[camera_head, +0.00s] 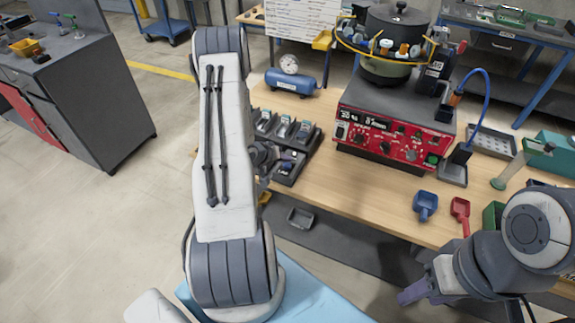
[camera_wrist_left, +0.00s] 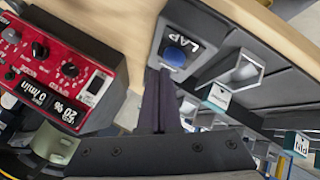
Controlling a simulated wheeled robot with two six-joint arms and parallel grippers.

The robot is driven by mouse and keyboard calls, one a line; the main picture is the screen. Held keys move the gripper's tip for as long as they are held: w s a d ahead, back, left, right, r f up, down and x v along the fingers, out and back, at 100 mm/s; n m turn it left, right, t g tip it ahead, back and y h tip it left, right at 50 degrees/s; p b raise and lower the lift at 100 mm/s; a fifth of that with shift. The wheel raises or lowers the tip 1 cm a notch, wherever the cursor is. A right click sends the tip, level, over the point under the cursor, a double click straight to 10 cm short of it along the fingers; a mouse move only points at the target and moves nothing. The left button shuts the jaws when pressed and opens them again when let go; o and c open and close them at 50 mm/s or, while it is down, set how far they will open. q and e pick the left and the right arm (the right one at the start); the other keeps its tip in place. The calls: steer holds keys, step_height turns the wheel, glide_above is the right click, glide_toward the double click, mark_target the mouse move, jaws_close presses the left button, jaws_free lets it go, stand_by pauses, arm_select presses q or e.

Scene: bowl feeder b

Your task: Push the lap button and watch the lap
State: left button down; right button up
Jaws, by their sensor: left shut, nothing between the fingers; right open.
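A blue LAP button (camera_wrist_left: 176,55) on a dark housing labelled "LAP" shows in the left wrist view, near the top middle. My left gripper (camera_wrist_left: 163,76) is shut with nothing between its dark fingers. Its tips are right by the button's near edge; I cannot tell whether they touch it. In the head view my left gripper (camera_head: 264,160) is partly hidden by my own arm, at the near-left side of the dark rack (camera_head: 280,178). My right gripper (camera_head: 418,290) is open and empty, in front of the table edge at the lower right.
The red-fronted control box (camera_head: 392,135) carries the bowl feeder (camera_head: 390,60). A blue air tank (camera_head: 295,83) stands behind the rack. A blue scoop (camera_head: 425,203) and a red scoop (camera_head: 460,210) lie at the right. The wooden table (camera_head: 345,195) is clear between rack and scoops.

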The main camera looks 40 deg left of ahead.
mark_target(285, 167)
arm_select(q)
steer(key=shift+f, duration=0.1)
steer(key=shift+f, duration=0.3)
steer(key=shift+f+b, duration=0.45)
stand_by(0.6)
steer(key=shift+r, duration=0.1)
steer(key=shift+r+p, duration=0.75)
steer(key=shift+p, duration=0.1)
step_height(285, 167, up, 5)
steer(key=p, duration=0.4)
steer(key=shift+r+p, duration=0.1)
steer(key=shift+p, duration=0.3)
